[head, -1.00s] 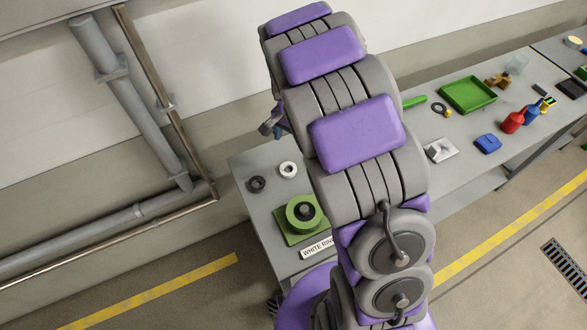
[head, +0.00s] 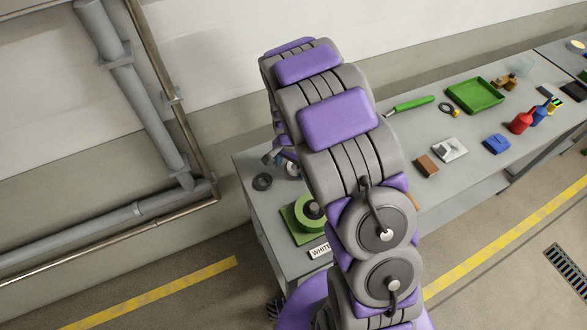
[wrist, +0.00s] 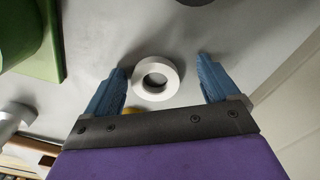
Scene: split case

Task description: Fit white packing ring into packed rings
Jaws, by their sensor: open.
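The white packing ring (wrist: 139,86) lies flat on the grey table in the wrist view, between the fingertips of my gripper (wrist: 166,72) and nearer the left finger. My gripper is open, with its two blue fingers on either side of the ring. I cannot tell whether the left finger touches it. In the head view the ring is mostly hidden by my gripper (head: 279,158). The packed rings' green holder (head: 302,226) stands on a green base at the table's front left, partly behind my arm. Its green base also shows in the wrist view (wrist: 47,62).
A dark ring (head: 262,182) lies left of the white ring. A label plate (head: 319,251) sits at the table's front edge. Further right are a brown block (head: 427,165), a grey-white part (head: 450,149), a blue item (head: 496,144) and a green tray (head: 476,95).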

